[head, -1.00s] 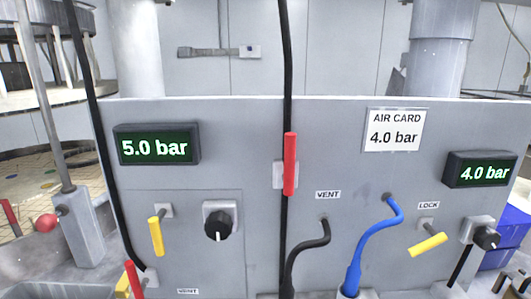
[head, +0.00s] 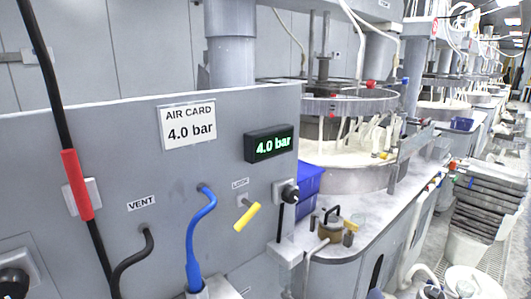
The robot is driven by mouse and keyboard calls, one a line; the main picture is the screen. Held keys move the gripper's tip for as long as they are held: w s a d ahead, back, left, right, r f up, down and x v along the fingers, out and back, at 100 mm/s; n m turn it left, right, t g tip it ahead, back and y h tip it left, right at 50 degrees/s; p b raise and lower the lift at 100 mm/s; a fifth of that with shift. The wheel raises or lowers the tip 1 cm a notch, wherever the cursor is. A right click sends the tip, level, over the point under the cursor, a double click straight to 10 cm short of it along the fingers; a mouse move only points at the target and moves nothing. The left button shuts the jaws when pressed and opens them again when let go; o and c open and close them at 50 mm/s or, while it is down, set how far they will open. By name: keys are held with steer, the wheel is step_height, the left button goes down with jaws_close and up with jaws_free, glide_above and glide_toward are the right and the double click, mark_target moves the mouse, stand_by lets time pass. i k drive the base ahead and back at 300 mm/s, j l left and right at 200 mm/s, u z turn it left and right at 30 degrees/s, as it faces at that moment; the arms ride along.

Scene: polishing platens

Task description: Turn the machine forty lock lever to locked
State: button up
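A yellow lever (head: 247,216) sits on the grey panel (head: 120,130), just below a small label reading LOCK (head: 240,184). The lever is tilted, its right end higher than its left. No machine number is readable beside it. To its right is a black knob (head: 289,194) on a light plate. Above is a display (head: 269,144) reading 4.0 bar. My gripper is not in view.
A blue hose (head: 199,240) and a black hose (head: 130,262) come off the panel left of the lever. Stacked trays (head: 490,205) stand by the aisle.

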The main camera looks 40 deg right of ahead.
mark_target(254, 208)
steer(key=k+z, duration=0.15)
steer(key=k, duration=0.5)
steer(key=i+z, duration=0.1)
steer(key=z, duration=0.85)
steer(key=i+j+z, duration=0.1)
steer(key=z, duration=0.4)
steer(key=i+j, duration=0.15)
steer(key=j, duration=0.2)
steer(key=i+j, duration=0.35)
steer(key=j, duration=0.3)
